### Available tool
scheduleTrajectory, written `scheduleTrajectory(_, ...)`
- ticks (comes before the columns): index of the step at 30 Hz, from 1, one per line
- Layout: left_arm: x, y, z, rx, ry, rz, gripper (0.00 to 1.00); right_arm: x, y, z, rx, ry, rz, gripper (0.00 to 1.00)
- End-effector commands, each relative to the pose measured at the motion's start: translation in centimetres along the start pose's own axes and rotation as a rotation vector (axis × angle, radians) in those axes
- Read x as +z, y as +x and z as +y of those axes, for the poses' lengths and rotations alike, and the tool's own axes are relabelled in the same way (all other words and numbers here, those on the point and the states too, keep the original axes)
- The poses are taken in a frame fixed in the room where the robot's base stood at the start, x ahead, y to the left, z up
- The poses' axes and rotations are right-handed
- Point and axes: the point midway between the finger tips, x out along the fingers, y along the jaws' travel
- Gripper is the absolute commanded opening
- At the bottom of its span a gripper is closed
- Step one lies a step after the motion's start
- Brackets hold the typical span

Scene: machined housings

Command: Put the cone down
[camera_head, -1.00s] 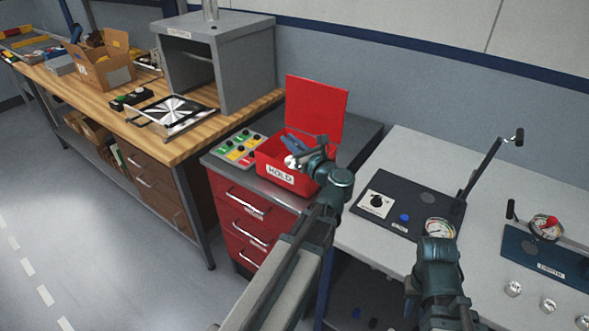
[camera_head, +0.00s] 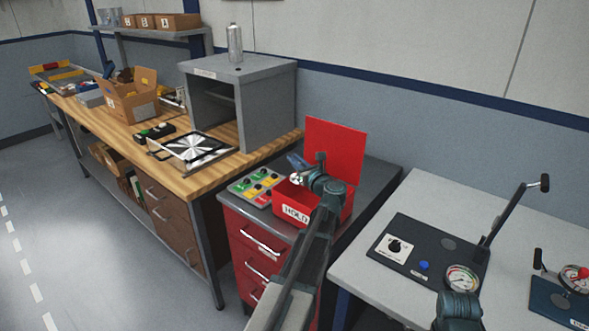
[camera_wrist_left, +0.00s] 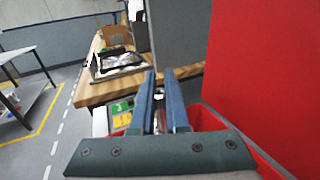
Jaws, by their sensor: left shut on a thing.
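My left gripper (camera_head: 297,164) is over the left part of the red HOLD box (camera_head: 346,210), whose lid stands open. Its blue fingers also show in the left wrist view (camera_wrist_left: 160,102). They are shut on a small shiny metal piece (camera_head: 297,179), seemingly the cone, which is mostly hidden; a sliver of it shows between the fingers in the left wrist view (camera_wrist_left: 158,122). Its full shape cannot be told. My right gripper is not in view; only part of that arm shows at the bottom right.
A panel of coloured buttons (camera_head: 256,186) lies left of the box on the cabinet. The wooden bench (camera_head: 207,184) holds a tray with a black-and-silver patterned plate (camera_head: 195,148), a grey open housing (camera_head: 268,105) and a cardboard box (camera_head: 130,103). A gauge panel (camera_head: 412,258) lies on the right table.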

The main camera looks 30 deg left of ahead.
Motion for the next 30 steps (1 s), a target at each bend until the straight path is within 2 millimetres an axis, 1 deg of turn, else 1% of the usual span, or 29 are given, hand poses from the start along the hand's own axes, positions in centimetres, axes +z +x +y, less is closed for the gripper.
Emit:
scheduleTrajectory(4, -0.2, 1.5, -0.4, 0.002, 0.0, 0.0, 0.0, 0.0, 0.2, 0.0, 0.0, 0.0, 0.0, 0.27)
scheduleTrajectory(6, -1.5, 1.2, -0.3, 0.001, 0.0, 0.0, 0.0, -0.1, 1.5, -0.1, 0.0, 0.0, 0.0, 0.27)
scheduleTrajectory(9, -2.9, 1.2, -0.3, 0.001, 0.0, 0.0, 0.0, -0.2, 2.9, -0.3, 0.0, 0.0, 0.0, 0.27)
scheduleTrajectory(12, -3.8, 1.2, -0.3, 0.001, 0.0, 0.0, 0.0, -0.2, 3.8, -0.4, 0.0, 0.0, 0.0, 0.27)
scheduleTrajectory(21, -3.6, 1.2, -0.3, 0.0, 0.0, 0.0, 0.0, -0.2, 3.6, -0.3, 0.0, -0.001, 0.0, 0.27)
scheduleTrajectory(30, -4.5, 1.2, -0.3, 0.0, 0.0, 0.0, 0.0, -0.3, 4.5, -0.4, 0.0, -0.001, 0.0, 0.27)
